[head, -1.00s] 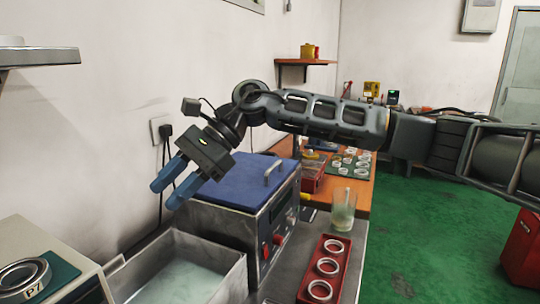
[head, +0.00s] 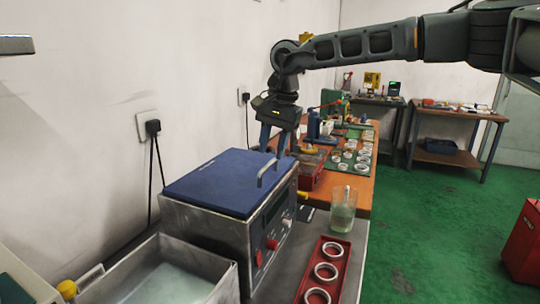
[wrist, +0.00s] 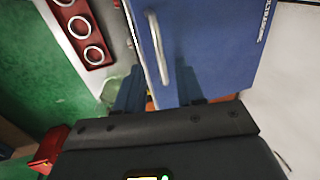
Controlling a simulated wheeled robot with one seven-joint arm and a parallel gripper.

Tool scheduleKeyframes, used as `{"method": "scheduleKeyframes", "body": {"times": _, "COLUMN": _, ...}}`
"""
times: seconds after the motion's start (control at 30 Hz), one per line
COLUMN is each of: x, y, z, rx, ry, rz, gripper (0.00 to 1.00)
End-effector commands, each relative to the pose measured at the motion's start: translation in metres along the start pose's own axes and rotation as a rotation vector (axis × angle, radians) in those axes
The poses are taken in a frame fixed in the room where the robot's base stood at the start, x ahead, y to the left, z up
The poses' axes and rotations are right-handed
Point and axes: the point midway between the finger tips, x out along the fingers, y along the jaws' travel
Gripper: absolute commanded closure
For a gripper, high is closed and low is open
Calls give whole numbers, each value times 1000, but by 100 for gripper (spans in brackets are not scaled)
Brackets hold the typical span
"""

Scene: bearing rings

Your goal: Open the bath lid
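The bath (head: 245,240) is a metal box with a flat blue lid (head: 215,184), which is closed. It has red knobs and a display on its front. A pale bar handle (head: 268,172) stands near the lid's front edge. My gripper (head: 275,152) points down near the handle and is open. In the wrist view the fingers (wrist: 158,92) are apart, with the handle (wrist: 158,50) running toward the gap between them and the blue lid (wrist: 215,40) beyond. I cannot tell whether the fingers touch the handle.
A red tray (head: 323,272) with three rings and a glass beaker (head: 343,212) stand right of the bath. An open metal basin (head: 165,280) is in front of it. Behind, an orange bench (head: 360,185) holds several rings.

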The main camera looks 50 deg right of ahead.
Motion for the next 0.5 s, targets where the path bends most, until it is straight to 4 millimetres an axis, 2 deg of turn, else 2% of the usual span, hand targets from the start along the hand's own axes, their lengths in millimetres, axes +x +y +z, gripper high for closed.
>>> {"method": "scheduleKeyframes", "body": {"times": 0.2, "x": 26, "y": 0, "z": 0, "rx": 1, "ry": -1, "rz": 1, "gripper": 62}}
{"method": "scheduleKeyframes", "body": {"times": 0.5, "x": 33, "y": 0, "z": 0, "rx": 0, "ry": 0, "rz": -1, "gripper": 62}}
